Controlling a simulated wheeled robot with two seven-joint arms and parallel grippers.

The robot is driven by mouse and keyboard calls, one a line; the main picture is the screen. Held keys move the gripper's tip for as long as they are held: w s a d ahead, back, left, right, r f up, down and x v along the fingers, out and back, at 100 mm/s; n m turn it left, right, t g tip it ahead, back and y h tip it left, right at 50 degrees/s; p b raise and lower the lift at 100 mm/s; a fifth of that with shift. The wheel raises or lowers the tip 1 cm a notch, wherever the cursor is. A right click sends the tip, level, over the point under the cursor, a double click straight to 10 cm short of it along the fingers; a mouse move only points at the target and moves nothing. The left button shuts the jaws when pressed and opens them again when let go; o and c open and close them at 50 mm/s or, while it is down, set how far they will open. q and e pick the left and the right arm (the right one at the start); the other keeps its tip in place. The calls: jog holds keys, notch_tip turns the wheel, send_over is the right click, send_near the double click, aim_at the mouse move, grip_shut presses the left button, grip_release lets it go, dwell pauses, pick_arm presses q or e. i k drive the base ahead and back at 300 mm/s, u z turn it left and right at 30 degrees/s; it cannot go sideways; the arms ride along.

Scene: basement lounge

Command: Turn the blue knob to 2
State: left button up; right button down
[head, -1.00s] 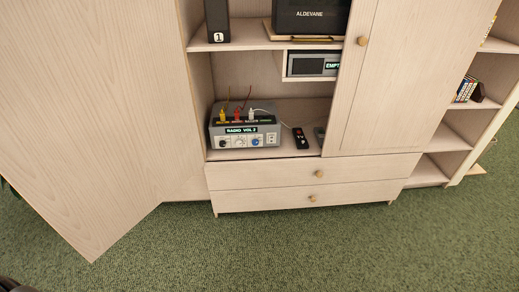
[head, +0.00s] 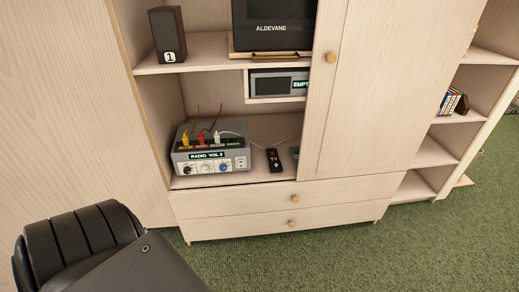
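The blue knob (head: 224,167) is on the front of a grey box (head: 180,158) in the open lower compartment of the cabinet. It is the right one of a row of knobs on that front, and its pointer is too small to read. A display (head: 206,155) above the knobs reads "RADIO VOL 2". Yellow, red and white plugs with cables stand on top of the box. A dark link of my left arm fills the lower left of the head view, in front of the cabinet and apart from the box. Neither gripper shows.
A black remote (head: 274,160) lies right of the box, with another dark device (head: 295,153) beside it. A speaker marked 1 (head: 168,34) and a screen (head: 273,24) stand above. The large cabinet door (head: 75,110) stands open at left. Two drawers (head: 245,202) below are shut.

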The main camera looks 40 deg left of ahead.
aim_at(223, 167)
jog(key=u, duration=0.25)
jog(key=i, duration=1)
jog(key=u, duration=0.75)
